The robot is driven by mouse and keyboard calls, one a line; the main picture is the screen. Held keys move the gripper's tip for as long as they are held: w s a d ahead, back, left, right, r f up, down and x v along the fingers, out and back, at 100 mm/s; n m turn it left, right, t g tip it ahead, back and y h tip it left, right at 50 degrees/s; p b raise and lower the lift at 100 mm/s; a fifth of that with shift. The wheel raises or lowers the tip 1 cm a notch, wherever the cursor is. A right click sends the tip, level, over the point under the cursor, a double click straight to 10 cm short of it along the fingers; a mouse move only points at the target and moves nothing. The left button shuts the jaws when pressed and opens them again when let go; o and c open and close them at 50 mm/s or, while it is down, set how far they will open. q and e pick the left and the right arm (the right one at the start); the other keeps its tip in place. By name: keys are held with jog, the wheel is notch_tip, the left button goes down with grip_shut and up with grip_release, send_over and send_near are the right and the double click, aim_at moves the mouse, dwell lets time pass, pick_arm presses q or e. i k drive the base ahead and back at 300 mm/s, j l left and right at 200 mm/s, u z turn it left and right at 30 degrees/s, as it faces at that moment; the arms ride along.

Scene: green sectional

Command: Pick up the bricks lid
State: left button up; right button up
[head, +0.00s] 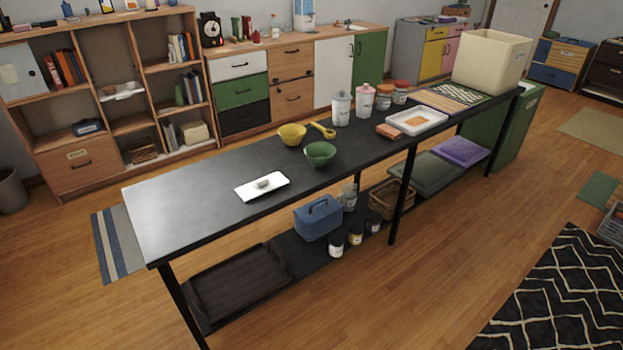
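I cannot tell which thing is the bricks lid; nothing in the head view is clearly readable as that. On the long black table (200,185) a large open cream bin (491,60) stands at the far right end. In front of it lie a patterned dark flat piece (455,93) and a wooden-looking flat piece (440,102). A small reddish-brown block (389,131) lies beside a white tray (403,128) holding something orange. On the lower shelf lie a grey-green flat lid-like thing (427,172) and a purple one (461,151). Neither of my grippers is in view.
A yellow bowl (292,135), a green bowl (320,154), a yellow scoop (323,130), a white plate (275,191) and several jars stand on the table. A blue caddy (318,218) sits on the shelf below. The table's left end and the front floor are clear.

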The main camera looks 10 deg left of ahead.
aim_at(247, 192)
jog(key=u, duration=0.65)
jog(key=z, duration=4.8)
jog(key=j+u, duration=0.15)
jog(key=u, duration=2.35)
jog(key=i+j+u, duration=0.1)
jog(key=u, duration=0.3)
jog(key=i+j+u, duration=0.15)
jog(key=u, duration=0.25)
jog(key=i+u, duration=0.1)
jog(key=u, duration=0.35)
jog(key=i+u, duration=0.15)
jog(key=u, duration=0.25)
